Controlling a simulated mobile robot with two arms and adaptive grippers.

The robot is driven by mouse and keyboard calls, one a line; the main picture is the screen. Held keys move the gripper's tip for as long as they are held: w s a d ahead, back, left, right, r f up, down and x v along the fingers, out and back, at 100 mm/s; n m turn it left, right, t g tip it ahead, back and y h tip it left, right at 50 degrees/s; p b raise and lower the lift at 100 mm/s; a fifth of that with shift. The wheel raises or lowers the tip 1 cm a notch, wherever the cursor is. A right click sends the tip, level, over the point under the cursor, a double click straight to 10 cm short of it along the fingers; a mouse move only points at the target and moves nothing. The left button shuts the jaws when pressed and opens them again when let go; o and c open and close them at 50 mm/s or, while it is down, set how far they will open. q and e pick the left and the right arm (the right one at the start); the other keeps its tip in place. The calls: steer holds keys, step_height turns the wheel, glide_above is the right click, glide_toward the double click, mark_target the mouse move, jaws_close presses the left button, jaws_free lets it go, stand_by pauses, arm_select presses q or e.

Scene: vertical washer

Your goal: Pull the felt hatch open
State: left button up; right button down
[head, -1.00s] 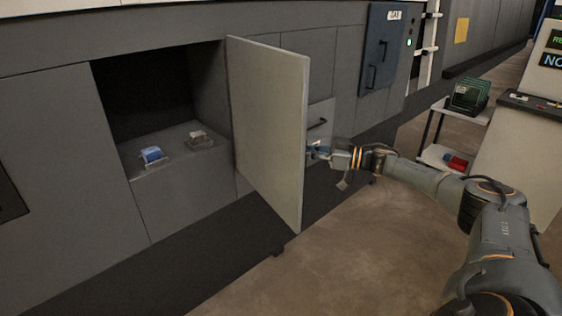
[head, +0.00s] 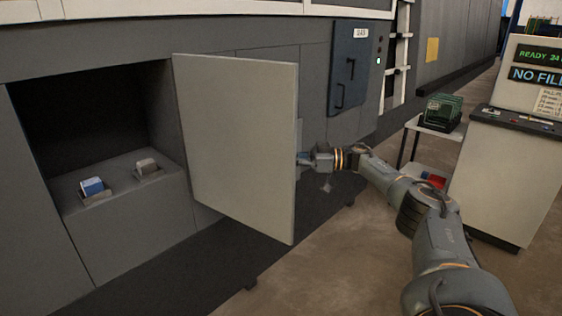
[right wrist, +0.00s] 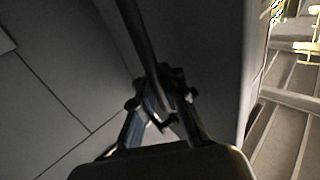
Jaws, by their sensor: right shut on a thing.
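The hatch door (head: 235,145), a flat pale grey panel, stands swung out beside a dark opening (head: 80,120) in the grey machine wall. Its inner face is towards the head camera. My right gripper (head: 304,159) is at the door's free edge, on its outer side, with the fingertips partly hidden by the door. In the right wrist view my right gripper (right wrist: 162,118) is shut on a dark bar handle (right wrist: 143,35), which runs close along a dark panel. My left gripper is not in view.
Inside the opening are a blue-and-white item (head: 93,187) and a grey one (head: 148,167) on a ledge. A blue-grey cabinet (head: 348,65) is on the wall to the right. A cart with green items (head: 441,110) and a pale console (head: 500,185) stand right. Brown floor is clear in front.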

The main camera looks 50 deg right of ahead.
steer(key=shift+s+d+f, duration=0.1)
steer(key=shift+d+f, duration=0.1)
steer(key=c, duration=1.6)
jaws_free()
steer(key=shift+c, duration=0.2)
steer(key=shift+o, duration=1.3)
steer(key=shift+s+d+r, duration=0.1)
steer(key=shift+s+d, duration=0.1)
steer(key=shift+s, duration=0.05)
steer(key=shift+r, duration=0.1)
steer(key=v, duration=0.7)
steer(key=shift+s+d, duration=0.15)
steer(key=shift+s, duration=0.1)
